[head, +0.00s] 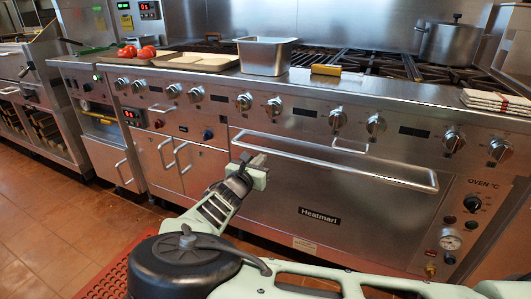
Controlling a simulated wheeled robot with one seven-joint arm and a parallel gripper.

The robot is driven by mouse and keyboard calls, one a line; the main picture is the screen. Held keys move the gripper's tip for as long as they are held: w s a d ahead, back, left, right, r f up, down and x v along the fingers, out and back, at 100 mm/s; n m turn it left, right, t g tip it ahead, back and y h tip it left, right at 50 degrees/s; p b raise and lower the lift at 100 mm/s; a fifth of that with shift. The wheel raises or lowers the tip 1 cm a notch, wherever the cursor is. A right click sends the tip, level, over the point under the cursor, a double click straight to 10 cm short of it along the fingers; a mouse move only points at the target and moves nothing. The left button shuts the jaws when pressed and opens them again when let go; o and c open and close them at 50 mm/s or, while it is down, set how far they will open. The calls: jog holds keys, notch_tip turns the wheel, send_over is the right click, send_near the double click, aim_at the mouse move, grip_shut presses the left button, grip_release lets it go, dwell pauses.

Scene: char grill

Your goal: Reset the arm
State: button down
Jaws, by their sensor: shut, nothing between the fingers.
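My gripper (246,163) is in the middle of the head view, shut and empty. It is at the end of my pale green arm, which reaches in from the lower right. It appears in front of the steel range (300,180), near the left end of the long oven door handle (335,163). I cannot tell whether it touches the handle or stands apart from it.
The range top holds a steel pan (266,57), flat trays (205,61), tomatoes (127,52), a large pot (449,43) and a folded striped cloth (497,102). Knobs line its front. A red mat (112,278) lies on the floor. Tiled floor at left is clear.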

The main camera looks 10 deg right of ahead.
jog(key=s+d+f+m+g+y, duration=0.1)
jog(key=s+d+f+m+g, duration=0.25)
jog(key=s+m+g, duration=0.35)
jog(key=s+d+f+m+g+y, duration=0.15)
jog(key=s+d+m+g, duration=0.3)
jog(key=s, duration=0.45)
jog(key=s+a+r+m+g+y, duration=0.1)
jog(key=s+a+r+m+y, duration=0.15)
jog(key=s+r, duration=0.45)
jog(key=s+a+r+m+g+y, duration=0.1)
jog(key=s+a+r+m+y, duration=0.2)
jog(key=s, duration=0.8)
jog(key=s+a+r+m+g+y, duration=0.1)
jog(key=s+r+m+y, duration=0.3)
jog(key=s, duration=0.5)
notch_tip(320, 180, up, 23)
jog(key=h+p, duration=0.1)
jog(key=p, duration=2)
jog(key=shift+f+p, duration=0.2)
jog(key=shift+p, duration=0.15)
